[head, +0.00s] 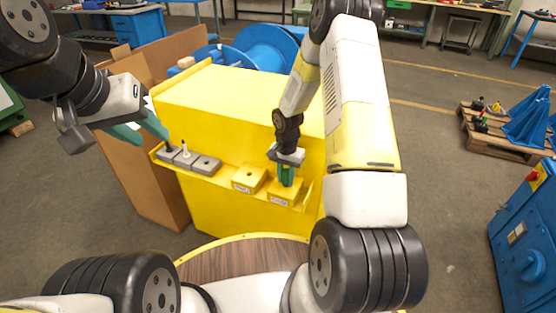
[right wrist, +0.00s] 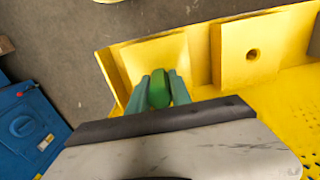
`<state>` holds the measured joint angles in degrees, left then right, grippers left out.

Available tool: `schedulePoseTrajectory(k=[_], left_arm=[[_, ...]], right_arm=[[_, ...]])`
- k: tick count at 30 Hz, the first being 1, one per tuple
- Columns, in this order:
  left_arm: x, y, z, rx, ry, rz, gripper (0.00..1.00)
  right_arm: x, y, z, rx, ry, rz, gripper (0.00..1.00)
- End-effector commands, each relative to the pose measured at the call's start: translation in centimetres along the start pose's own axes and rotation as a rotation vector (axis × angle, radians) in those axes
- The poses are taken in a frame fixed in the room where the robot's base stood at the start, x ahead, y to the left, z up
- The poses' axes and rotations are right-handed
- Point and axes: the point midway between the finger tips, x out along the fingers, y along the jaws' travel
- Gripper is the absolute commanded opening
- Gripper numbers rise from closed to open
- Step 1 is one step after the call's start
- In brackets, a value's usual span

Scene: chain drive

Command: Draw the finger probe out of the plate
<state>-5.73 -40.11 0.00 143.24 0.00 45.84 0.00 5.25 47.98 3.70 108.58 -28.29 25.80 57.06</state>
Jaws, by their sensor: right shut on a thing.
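My right gripper (head: 287,178) is shut on the green finger probe, upright over the right-hand yellow plate (head: 285,195) on the yellow ledge. In the right wrist view the probe's green rounded top (right wrist: 158,88) sits between the two fingers of my gripper (right wrist: 159,90), with the same yellow plate (right wrist: 150,52) beyond. The probe's lower end is hidden, so I cannot tell how deep it sits. My left gripper (head: 154,140) is open and empty, left of the ledge near a grey block with a black peg (head: 168,151).
A second yellow plate with an empty hole (head: 248,179) lies left of the first; its hole (right wrist: 253,54) also shows in the right wrist view. Grey blocks, one with a white peg (head: 186,154), one bare (head: 206,165), share the ledge. The tall yellow box (head: 235,105) stands behind.

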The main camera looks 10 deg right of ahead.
Motion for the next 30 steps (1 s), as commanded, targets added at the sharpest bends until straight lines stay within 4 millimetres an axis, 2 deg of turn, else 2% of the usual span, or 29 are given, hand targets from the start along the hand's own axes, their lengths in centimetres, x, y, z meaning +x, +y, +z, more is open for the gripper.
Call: schedulePoseTrajectory(k=[5, 30], left_arm=[[0.0, 0.0, 0.0, 0.000, 0.000, 0.000, 0.36], [0.0, 0.0, 0.0, 0.000, 0.000, 0.000, 0.36]], right_arm=[[-0.2, 0.0, 0.0, 0.000, 0.001, -0.001, 0.00], [-4.4, -0.1, 0.0, 0.000, 0.002, -0.001, 0.00]])
